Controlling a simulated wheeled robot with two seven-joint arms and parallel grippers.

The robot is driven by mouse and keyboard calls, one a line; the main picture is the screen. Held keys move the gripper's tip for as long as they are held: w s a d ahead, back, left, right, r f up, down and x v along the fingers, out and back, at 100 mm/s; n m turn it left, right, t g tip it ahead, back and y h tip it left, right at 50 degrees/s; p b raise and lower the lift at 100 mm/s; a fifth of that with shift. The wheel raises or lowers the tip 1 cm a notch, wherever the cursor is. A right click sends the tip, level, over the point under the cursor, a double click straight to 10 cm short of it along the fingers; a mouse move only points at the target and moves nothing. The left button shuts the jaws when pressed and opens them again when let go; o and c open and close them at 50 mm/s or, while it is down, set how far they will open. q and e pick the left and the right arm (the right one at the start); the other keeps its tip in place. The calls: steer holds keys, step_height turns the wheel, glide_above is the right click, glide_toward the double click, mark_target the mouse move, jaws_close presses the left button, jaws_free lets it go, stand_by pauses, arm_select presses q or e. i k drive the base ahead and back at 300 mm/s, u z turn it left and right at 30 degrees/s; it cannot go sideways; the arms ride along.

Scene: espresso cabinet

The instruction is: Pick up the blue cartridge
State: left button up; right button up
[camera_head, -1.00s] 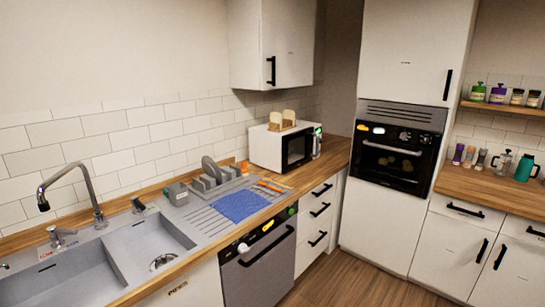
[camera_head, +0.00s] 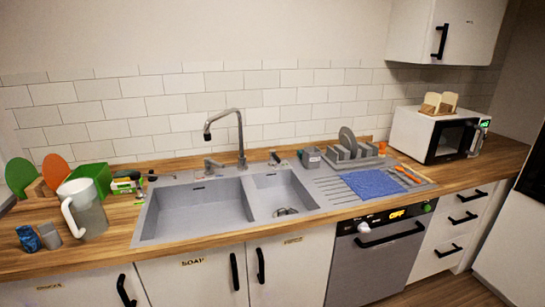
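A small dark blue object (camera_head: 28,238), which looks like the blue cartridge, stands on the wooden counter at the far left near the front edge. It is too small to make out in detail. A small grey cylinder (camera_head: 49,235) stands close beside it on the right. A translucent white pitcher (camera_head: 86,212) with a handle stands further right. Neither of my grippers is in view.
Behind are a green box (camera_head: 92,178) and upright green (camera_head: 20,176) and orange (camera_head: 56,171) boards. A double sink (camera_head: 200,210) with a tap (camera_head: 238,140) lies to the right, then a blue cloth (camera_head: 372,184), dish rack (camera_head: 352,153) and microwave (camera_head: 437,135).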

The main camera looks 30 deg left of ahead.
mark_target(29, 237)
steer(key=u, duration=2.85)
steer(key=i, duration=0.75)
steer(key=z, duration=0.05)
